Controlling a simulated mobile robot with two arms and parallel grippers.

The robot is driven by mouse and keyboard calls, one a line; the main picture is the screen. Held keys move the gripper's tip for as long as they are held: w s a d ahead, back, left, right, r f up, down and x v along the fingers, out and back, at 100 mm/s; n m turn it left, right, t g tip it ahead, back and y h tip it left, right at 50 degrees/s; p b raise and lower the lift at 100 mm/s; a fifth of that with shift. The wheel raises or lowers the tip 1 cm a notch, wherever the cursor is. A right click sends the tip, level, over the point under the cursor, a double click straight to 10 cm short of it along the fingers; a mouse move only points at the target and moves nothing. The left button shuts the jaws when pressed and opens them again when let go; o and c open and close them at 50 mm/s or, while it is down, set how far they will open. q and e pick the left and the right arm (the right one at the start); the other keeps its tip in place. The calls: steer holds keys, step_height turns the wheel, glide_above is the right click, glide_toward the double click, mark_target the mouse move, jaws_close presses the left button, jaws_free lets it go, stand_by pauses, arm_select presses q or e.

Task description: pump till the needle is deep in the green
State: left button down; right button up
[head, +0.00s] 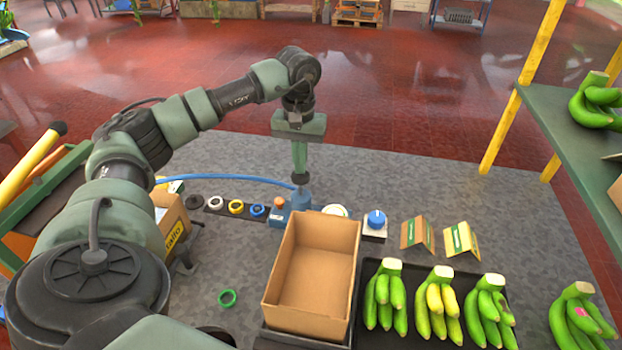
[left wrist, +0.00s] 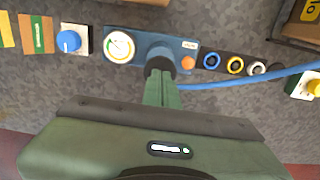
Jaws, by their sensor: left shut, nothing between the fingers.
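The blue pump (head: 301,198) stands on the grey table with a black knob (head: 301,179) on top. My left gripper (head: 300,170) is shut and points straight down over the knob; its fingertips appear to touch it. In the left wrist view the shut green fingers (left wrist: 161,82) meet the black knob (left wrist: 160,65) on the blue base (left wrist: 150,42). The round white gauge (left wrist: 119,46) sits on that base with a coloured scale; its needle is too small to read surely. In the head view the gauge (head: 335,211) is partly hidden by the box. My right gripper is not in view.
An orange button (left wrist: 188,62) sits beside the pump, and a blue hose (head: 225,179) runs left. Coloured rings (head: 236,207) lie on a strip. An open cardboard box (head: 313,270) stands in front. A blue dial (head: 376,219) and banana bunches (head: 435,300) are to the right.

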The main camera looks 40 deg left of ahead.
arm_select(q)
steer(key=shift+r, duration=0.1)
step_height(320, 180, up, 8)
steer(key=p, duration=0.6)
stand_by(0.6)
